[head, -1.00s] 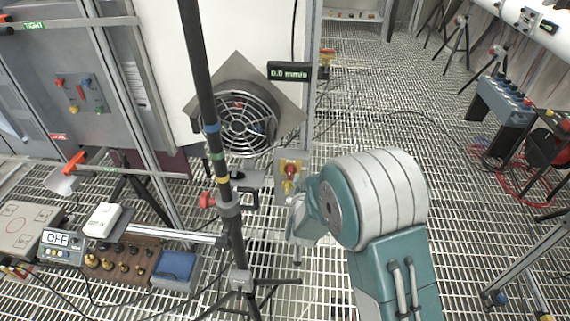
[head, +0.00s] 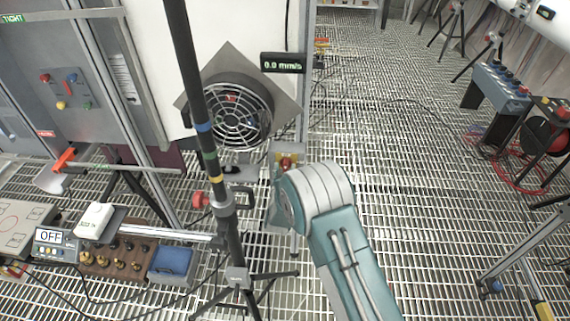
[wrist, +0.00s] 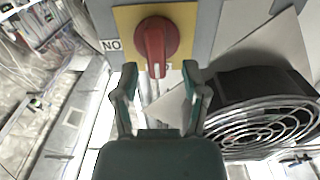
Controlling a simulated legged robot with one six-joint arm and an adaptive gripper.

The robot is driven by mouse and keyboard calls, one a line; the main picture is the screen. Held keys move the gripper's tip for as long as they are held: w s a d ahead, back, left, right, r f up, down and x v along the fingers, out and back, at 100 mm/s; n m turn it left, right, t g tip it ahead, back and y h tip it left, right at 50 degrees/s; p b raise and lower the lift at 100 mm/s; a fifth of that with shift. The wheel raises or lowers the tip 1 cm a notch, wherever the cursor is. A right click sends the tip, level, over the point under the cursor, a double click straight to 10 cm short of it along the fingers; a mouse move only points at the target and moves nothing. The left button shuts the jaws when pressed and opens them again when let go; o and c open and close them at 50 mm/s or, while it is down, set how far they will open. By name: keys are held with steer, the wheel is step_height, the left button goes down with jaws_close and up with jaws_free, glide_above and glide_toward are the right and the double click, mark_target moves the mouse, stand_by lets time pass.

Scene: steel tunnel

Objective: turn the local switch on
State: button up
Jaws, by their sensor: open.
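The local switch (wrist: 157,42) is a red rotary knob on a yellow plate (wrist: 185,22), fixed to a grey box. In the wrist view its handle points down toward my gripper. A label beside it reads "NO", partly cut off. In the head view the switch (head: 287,161) is mostly hidden behind my arm, below and right of the fan. My gripper (wrist: 158,82) is open in the wrist view, its two fingers spread on either side below the knob. The handle's lower end is near the line between the fingertips. I cannot tell whether they touch.
A round fan grille (head: 238,115) sits left of the switch in the head view, and close to my gripper's right finger in the wrist view. A black tripod pole (head: 203,125) stands left of my arm. The grated floor (head: 400,200) at right is open.

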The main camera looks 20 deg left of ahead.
steer(key=shift+x, duration=0.85)
steer(key=shift+w, duration=0.2)
steer(key=shift+d, duration=0.1)
steer(key=shift+c, duration=0.3)
jaws_close()
